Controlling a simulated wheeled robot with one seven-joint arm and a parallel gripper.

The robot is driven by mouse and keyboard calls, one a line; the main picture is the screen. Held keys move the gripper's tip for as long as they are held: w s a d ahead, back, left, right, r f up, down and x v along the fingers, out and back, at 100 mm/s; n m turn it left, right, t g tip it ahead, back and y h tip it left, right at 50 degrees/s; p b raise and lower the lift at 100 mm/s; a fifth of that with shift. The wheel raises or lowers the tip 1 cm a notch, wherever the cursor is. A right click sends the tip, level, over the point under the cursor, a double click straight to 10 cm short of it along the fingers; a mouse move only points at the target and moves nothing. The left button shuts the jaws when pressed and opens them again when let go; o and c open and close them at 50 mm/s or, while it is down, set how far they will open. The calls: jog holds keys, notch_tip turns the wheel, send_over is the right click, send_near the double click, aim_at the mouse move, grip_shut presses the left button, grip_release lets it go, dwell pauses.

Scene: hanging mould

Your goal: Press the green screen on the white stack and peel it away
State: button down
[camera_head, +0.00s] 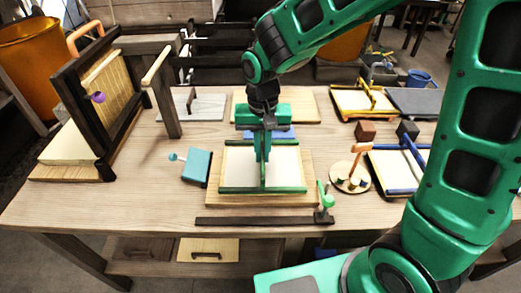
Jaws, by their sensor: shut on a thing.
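The green screen (262,189) lies in the middle of the table, a green-edged frame around a pale face with a green bar down its middle. It lies over a wooden board (212,199). My gripper (263,155) points down over the screen and is shut on its green middle part; the exact grip is hard to see because both are green. Whether white sheets lie under the screen or the pale area is its own face, I cannot tell. A cream-white stack (72,146) lies at the left at the foot of a leaning dark frame.
The dark frame (137,118) carries a purple knob (98,97). A wooden post (166,100) stands beside it. A teal block (196,167) is left of the screen; a small green lever (324,202) and round wooden stand (349,178) are right. A dark strip (264,221) lies in front. The front left table is clear.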

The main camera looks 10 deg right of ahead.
aim_at(263, 151)
jog(key=shift+f, duration=0.35)
dwell(1.1)
jog(key=shift+r, duration=0.35)
jog(key=shift+r, duration=0.35)
jog(key=shift+r, duration=0.75)
jog(key=shift+r, duration=3.4)
